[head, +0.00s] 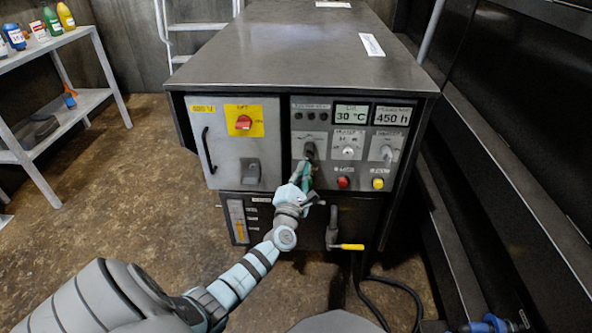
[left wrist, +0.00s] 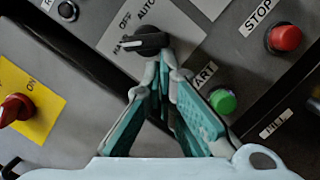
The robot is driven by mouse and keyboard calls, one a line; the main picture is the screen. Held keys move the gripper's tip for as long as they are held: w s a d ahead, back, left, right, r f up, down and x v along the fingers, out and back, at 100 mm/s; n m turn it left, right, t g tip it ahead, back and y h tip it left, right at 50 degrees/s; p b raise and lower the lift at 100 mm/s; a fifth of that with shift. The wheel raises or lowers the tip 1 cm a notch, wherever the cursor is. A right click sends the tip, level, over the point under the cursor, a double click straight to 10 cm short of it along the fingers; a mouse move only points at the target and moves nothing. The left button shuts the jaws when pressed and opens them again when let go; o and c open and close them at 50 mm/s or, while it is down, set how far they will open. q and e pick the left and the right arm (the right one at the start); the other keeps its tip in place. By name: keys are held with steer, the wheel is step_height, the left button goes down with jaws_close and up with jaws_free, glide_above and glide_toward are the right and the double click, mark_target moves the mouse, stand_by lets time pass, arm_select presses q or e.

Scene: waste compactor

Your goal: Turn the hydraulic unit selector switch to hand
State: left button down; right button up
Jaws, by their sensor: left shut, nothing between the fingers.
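The selector switch (left wrist: 147,42) is a black knob on a grey plate marked HAND, OFF and AUTO in the left wrist view. Its bar lies nearly level across that picture, with its left end beside the HAND lettering. My left gripper (left wrist: 158,62) is shut and empty, its fingertips right at the knob's lower edge; I cannot tell whether they touch it. My right gripper does not show.
A green START button (left wrist: 222,101) and red STOP button (left wrist: 284,38) are close by. A red rotary switch (head: 243,122) on yellow is left of the panel. A yellow-ended lever (head: 347,246) sticks out below. A shelf (head: 52,115) stands left; the floor between is clear.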

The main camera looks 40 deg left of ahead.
arm_select(q)
steer(key=shift+r, duration=0.15)
